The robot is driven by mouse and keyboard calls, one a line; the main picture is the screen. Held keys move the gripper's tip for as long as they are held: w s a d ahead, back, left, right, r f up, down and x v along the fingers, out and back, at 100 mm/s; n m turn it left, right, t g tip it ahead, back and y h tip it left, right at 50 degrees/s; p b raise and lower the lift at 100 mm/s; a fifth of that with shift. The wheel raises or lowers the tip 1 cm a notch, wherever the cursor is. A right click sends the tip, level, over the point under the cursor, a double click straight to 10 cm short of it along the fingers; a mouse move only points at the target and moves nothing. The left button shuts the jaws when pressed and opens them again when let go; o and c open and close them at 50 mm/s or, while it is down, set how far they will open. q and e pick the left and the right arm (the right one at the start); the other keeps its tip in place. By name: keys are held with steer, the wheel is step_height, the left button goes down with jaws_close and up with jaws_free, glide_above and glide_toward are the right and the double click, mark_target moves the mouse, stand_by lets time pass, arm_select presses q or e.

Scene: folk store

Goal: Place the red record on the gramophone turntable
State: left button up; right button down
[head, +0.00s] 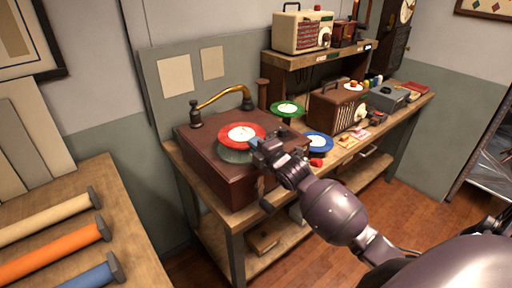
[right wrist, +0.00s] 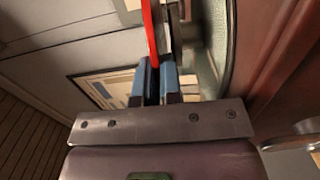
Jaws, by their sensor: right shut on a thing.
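The red record (head: 225,137) has a white centre label and is held roughly level just above the turntable (head: 236,156) of the brown gramophone (head: 214,182). Part of the turntable's grey-green disc shows below the record's edge. A brass tonearm (head: 222,95) arches behind it. My right gripper (head: 262,152) is shut on the record's right edge. In the right wrist view, the record shows edge-on as a thin red strip (right wrist: 150,35) between the blue finger pads (right wrist: 155,85). I cannot tell whether the record touches the turntable. My left gripper is not in view.
A green record (head: 287,109) and a blue record (head: 318,144) are to the right of the gramophone. A brown radio (head: 333,108) stands behind them. A table with coloured rolls (head: 55,256) is at the left front.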

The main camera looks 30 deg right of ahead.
steer(key=shift+f, duration=0.4)
steer(key=c, duration=1.7)
jaws_free()
steer(key=shift+f, duration=0.15)
steer(key=o, duration=0.4)
